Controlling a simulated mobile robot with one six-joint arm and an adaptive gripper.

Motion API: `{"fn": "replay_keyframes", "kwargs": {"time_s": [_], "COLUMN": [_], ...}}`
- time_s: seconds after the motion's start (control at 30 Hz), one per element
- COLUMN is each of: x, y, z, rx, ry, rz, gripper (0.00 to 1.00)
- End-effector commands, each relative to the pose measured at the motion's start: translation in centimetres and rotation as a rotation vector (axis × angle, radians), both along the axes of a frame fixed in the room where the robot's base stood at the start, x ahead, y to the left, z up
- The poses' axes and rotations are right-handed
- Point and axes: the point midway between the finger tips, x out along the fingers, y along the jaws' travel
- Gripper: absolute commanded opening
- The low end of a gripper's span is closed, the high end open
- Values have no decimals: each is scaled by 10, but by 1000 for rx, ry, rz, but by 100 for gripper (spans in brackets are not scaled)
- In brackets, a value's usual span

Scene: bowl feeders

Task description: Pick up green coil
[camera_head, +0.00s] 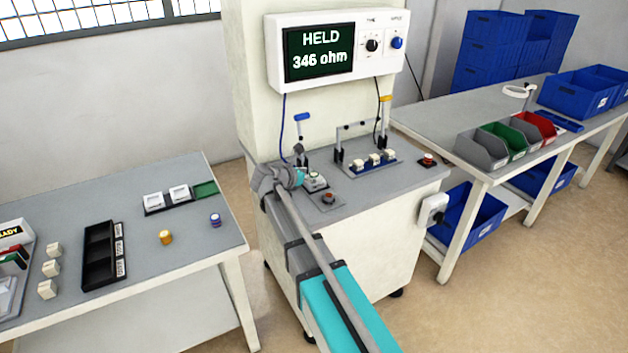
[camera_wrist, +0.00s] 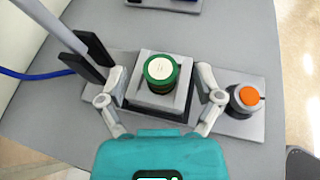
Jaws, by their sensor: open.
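The green coil (camera_wrist: 161,70) has a pale round top and stands upright on a grey square block (camera_wrist: 156,100) in the wrist view. My gripper (camera_wrist: 160,88) is open, one finger on each side of the block and coil, with a gap visible at the coil. In the head view my gripper (camera_head: 298,178) is over the tester's top beside the small fixture (camera_head: 315,184). The coil is too small there to make out clearly.
A dark two-pronged clamp with a lever (camera_wrist: 85,55) stands left of the block, and an orange button (camera_wrist: 248,96) right of it. The display (camera_head: 318,52) reads HELD, 346 ohm. Orange (camera_head: 166,237) and purple (camera_head: 215,219) coils stand on the left table.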

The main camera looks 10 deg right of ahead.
Motion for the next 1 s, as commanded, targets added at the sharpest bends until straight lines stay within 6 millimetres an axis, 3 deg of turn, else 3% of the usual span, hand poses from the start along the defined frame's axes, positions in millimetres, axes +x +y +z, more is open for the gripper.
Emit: {"fn": "replay_keyframes", "kwargs": {"time_s": [0.4, 0.83, 0.87, 1.0], "x": [0, 0, 0, 0], "y": [0, 0, 0, 0], "z": [0, 0, 0, 0], "rx": [0, 0, 0, 0], "ry": [0, 0, 0, 0], "rz": [0, -1, -1, -1], "gripper": [84, 4, 0, 0]}}
